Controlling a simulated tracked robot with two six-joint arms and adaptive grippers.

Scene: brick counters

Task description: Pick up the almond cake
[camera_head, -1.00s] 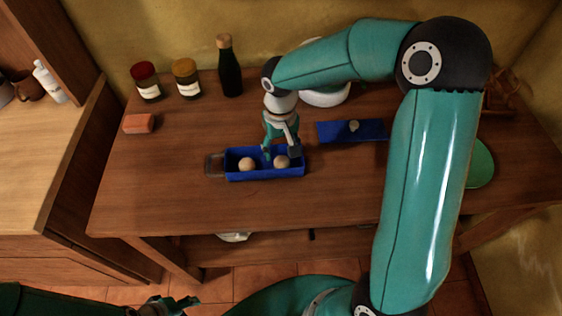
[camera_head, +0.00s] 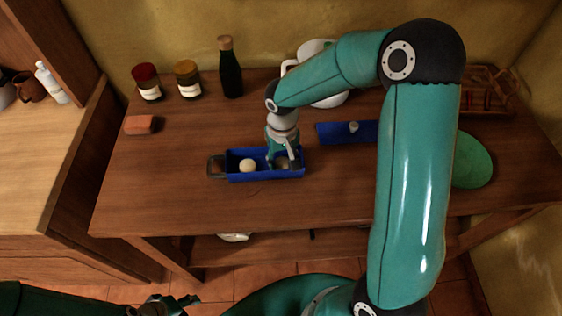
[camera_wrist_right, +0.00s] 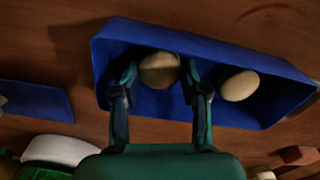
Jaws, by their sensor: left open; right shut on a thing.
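A blue open box (camera_head: 265,178) on the wooden counter holds two round, pale cakes. My right gripper (camera_head: 284,163) reaches down into its right part. In the right wrist view, my right gripper (camera_wrist_right: 160,76) is shut on the browner cake, which I take as the almond cake (camera_wrist_right: 159,68); its fingers are at both sides. The cake is still within the box, and I cannot tell whether it touches the floor. The other, paler cake (camera_head: 248,166) lies free beside it. My left gripper (camera_head: 172,303) is open and empty, low at the bottom edge, away from the counter.
A blue lid with a knob (camera_head: 335,133) lies right of the box. Two jars (camera_head: 188,80), a dark bottle (camera_head: 230,72) and a white pot (camera_head: 325,98) stand at the back. An orange block (camera_head: 141,125) lies left. The front of the counter (camera_head: 240,210) is clear.

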